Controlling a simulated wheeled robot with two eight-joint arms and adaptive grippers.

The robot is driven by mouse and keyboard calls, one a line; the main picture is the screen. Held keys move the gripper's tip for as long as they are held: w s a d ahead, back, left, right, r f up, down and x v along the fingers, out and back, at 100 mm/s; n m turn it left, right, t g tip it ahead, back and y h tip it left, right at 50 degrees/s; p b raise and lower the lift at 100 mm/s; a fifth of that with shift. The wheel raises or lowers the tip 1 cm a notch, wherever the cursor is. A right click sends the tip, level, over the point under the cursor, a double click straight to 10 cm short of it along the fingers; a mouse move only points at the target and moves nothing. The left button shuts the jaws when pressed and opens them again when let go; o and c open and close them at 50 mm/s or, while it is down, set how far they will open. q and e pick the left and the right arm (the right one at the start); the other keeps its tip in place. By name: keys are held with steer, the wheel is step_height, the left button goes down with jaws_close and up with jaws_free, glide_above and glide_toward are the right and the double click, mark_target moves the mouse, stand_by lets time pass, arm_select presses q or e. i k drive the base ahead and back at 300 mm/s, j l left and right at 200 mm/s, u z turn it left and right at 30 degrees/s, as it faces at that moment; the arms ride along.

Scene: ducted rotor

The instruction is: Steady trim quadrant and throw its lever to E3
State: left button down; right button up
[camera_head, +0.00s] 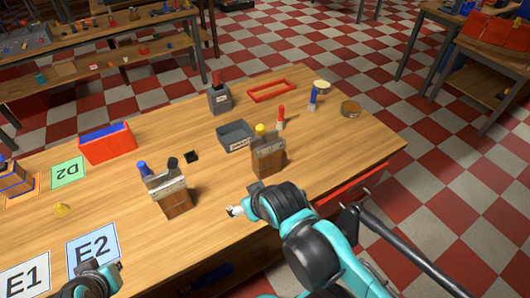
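Two wooden blocks with grey metal tops and levers stand on the table; their labels are too small to read, so I cannot tell which is the trim quadrant. The left block (176,201) has a blue knob and a black knob at its top. The right block (268,160) has a yellow knob. My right gripper (235,211) is low over the table, in front of the right block and to the right of the left block, apparently touching neither. Its pale tips are too small to judge. Part of my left arm shows at the bottom left; its fingers do not show.
Mats marked E1 (24,281), E2 (93,247) and D2 (68,173) lie at left. A red bin (107,149), a grey tray (234,136), a grey block (219,100) and a red frame (270,91) stand farther back. The tabletop around my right gripper is clear.

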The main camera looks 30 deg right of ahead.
mark_target(261, 129)
steer(key=k+l, duration=0.15)
steer(key=l, duration=0.2)
steer(key=k+l, duration=0.15)
steer(key=l, duration=0.2)
steer(key=k+l, duration=0.1)
steer(key=l, duration=0.25)
steer(key=k+l, duration=0.15)
steer(key=l, duration=0.2)
steer(key=k+l, duration=0.15)
steer(key=l, duration=0.2)
